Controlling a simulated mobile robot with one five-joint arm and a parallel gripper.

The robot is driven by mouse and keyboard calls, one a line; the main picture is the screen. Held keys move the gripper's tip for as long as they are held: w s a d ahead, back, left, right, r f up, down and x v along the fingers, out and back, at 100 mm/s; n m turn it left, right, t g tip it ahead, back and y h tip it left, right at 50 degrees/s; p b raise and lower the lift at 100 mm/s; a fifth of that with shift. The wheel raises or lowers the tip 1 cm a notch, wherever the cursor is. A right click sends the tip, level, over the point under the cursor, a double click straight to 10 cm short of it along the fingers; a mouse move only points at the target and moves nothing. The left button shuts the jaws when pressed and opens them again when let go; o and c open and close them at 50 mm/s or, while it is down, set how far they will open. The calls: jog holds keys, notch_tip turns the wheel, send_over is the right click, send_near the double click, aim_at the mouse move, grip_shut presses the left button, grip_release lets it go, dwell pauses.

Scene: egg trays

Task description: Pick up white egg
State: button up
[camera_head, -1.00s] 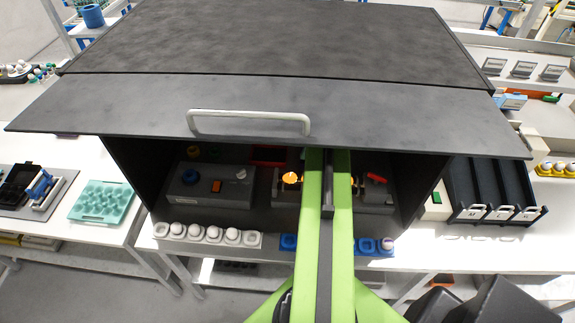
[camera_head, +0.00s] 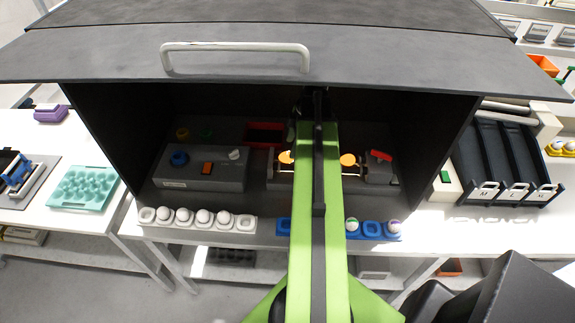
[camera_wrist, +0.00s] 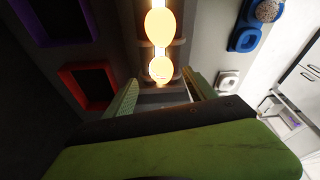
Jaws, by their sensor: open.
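Several white eggs (camera_head: 203,216) sit in a white tray (camera_head: 245,224) on the table edge in front of the dark box, left of my arm. Two eggs glow yellow-orange on a grey device inside the box, one left of my arm (camera_head: 286,158) and one right (camera_head: 347,160). In the wrist view two glowing eggs stand in line, the nearer (camera_wrist: 161,69) and the farther (camera_wrist: 159,25). My gripper (camera_wrist: 160,78) is open and empty, the nearer egg showing between its fingertips. Whether they touch it cannot be told. In the head view the gripper is hidden in shadow.
The box's raised lid (camera_head: 390,65) overhangs my arm. A blue tray (camera_head: 372,229) with eggs stands at the table edge, partly behind my arm. A grey box with knobs (camera_head: 200,168) and a red bin (camera_head: 265,133) are inside. A teal tray (camera_head: 85,188) lies left.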

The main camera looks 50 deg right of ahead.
aim_at(288, 153)
jog(key=b+x, duration=0.5)
jog(key=shift+a+f, duration=0.15)
jog(key=shift+a, duration=0.15)
jog(key=shift+r, duration=0.2)
jog(key=c, duration=0.8)
